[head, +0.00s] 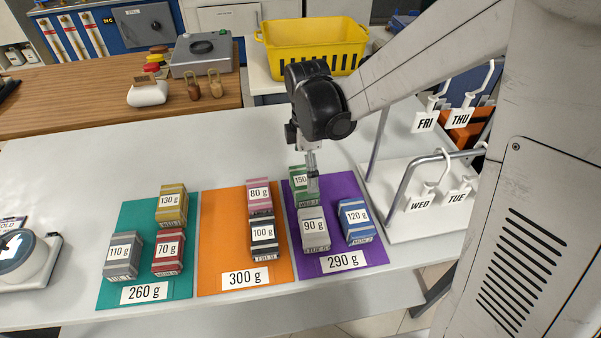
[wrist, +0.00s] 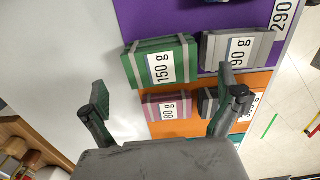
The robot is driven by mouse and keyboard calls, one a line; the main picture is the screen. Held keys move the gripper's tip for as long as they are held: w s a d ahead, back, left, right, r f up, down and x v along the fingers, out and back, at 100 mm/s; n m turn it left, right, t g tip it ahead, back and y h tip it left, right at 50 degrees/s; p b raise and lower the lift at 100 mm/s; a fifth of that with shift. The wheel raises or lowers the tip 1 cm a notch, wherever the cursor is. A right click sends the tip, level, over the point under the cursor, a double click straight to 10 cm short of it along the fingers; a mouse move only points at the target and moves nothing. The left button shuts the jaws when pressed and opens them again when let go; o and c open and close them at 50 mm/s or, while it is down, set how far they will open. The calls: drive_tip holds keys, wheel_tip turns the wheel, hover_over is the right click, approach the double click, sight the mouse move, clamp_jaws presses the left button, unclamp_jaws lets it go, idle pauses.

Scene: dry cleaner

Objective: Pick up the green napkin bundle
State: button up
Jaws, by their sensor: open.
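The green napkin bundle (head: 298,187), labelled 150 g, sits at the back of the purple mat (head: 345,190), partly hidden behind my gripper in the head view. In the wrist view the bundle (wrist: 138,66) lies beyond and between the spread fingertips. My gripper (head: 312,184) points down close to the bundle. In the wrist view my gripper (wrist: 163,90) is open, with nothing between its fingers. I cannot tell the exact height above the bundle.
The grey 90 g bundle (head: 314,242) is just in front of the green one, and the blue 120 g bundle (head: 357,236) is at front right. The pink 80 g bundle (head: 260,205) is to the left on the orange mat (head: 220,230). A hanger rack (head: 400,185) stands at right.

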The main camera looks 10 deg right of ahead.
sight(304, 179)
drive_tip(key=shift+a+f+b, duration=0.15)
drive_tip(key=shift+f, duration=1.25)
drive_tip(key=shift+a+f+b, duration=0.1)
drive_tip(key=shift+f+b, duration=0.05)
drive_tip(key=shift+f, duration=1.25)
drive_tip(key=shift+c, duration=0.4)
drive_tip(key=c, duration=1)
drive_tip(key=shift+r, duration=0.1)
